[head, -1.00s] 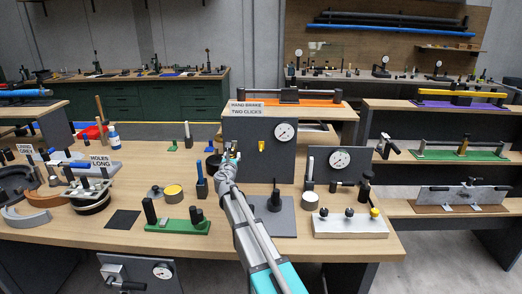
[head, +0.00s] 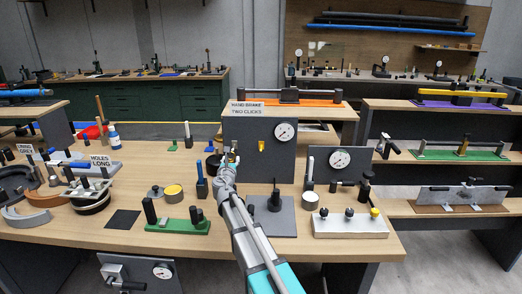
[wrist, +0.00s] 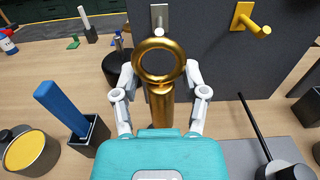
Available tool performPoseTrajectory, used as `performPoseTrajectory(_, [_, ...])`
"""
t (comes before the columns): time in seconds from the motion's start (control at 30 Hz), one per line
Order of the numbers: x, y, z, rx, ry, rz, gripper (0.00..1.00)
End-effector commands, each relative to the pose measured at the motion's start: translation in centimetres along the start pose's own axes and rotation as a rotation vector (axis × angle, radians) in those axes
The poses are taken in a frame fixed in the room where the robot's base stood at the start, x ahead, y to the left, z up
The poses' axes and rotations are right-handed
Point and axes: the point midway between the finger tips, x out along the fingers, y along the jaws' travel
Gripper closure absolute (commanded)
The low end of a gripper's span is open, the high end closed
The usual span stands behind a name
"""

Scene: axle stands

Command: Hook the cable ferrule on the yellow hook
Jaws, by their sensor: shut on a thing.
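The cable ferrule (wrist: 160,98) is a gold ring on a gold stem, upright in the middle of the wrist view. My gripper (wrist: 160,97) is shut on its stem, with a white finger on each side. The yellow hook (wrist: 250,20) is on the dark upright panel, up and to the right of the ferrule and apart from it. It also shows in the head view (head: 261,145). There my gripper (head: 227,160) is left of the hook, in front of the panel's left part. The ferrule is too small to make out there.
A silver peg on a plate (wrist: 158,18) is on the panel just beyond the ring; I cannot tell whether they touch. A blue-handled tool in a black holder (wrist: 70,115) stands left. A grey base with a black rod (wrist: 262,150) is right.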

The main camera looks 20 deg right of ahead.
Motion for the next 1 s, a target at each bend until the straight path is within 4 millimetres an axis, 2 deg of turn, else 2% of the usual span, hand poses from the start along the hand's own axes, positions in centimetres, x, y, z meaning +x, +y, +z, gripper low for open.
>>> performPoseTrajectory(0.6, [-3.2,0.0,0.0,0.0,0.0,0.001,1.0])
performPoseTrajectory(1.0, [-3.6,0.0,0.0,0.0,0.0,0.0,1.0])
